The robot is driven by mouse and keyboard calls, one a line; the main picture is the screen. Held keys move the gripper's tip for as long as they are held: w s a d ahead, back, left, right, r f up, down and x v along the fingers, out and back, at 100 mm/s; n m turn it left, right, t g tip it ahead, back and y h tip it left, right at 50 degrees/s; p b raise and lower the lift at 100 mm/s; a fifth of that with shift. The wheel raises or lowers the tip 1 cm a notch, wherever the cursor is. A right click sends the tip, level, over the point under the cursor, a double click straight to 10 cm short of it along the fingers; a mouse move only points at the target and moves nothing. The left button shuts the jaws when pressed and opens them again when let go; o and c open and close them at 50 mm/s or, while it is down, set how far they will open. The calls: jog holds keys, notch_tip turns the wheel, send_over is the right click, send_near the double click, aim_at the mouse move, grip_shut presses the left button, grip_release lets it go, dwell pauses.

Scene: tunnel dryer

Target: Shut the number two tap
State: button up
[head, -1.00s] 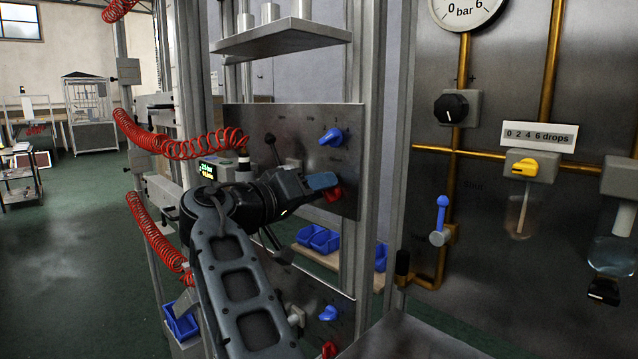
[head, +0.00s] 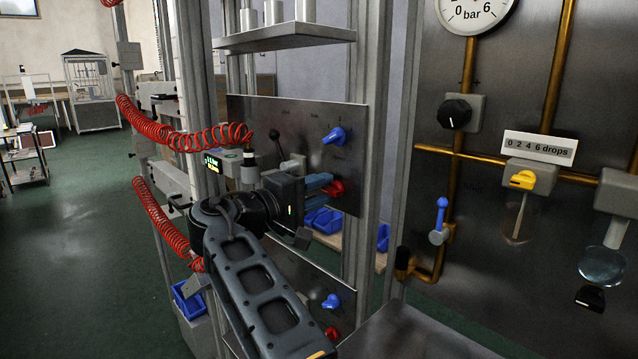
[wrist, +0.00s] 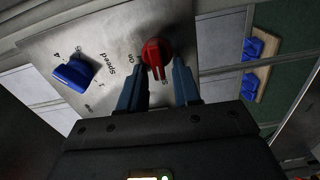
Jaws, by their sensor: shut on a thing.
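My gripper (head: 320,187) reaches the upper metal panel (head: 285,118) from the left. Its blue fingers are shut on a red knob (head: 337,188) low on that panel. The wrist view shows the red knob (wrist: 155,52) between the two fingertips, beside the word "Speed". On the pipe board at right, a tap with a blue lever (head: 441,214) stands upright on a brass pipe, well away from my gripper. A tap with a black handle (head: 402,258) sits lower left of it. I cannot read a number on either tap.
A blue knob (head: 334,136) is above the red one; it also shows in the wrist view (wrist: 75,72). A grey upright post (head: 372,150) stands between panel and pipe board. Red coiled hoses (head: 190,140) hang at left. A black knob (head: 454,112) is on the pipe board.

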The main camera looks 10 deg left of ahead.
jog(key=shift+n, duration=0.4)
jog(key=o, duration=0.7)
jog(key=shift+f, duration=0.1)
jog(key=shift+a, duration=0.1)
jog(key=shift+b+v, duration=0.55)
jog(key=shift+v, duration=3.3)
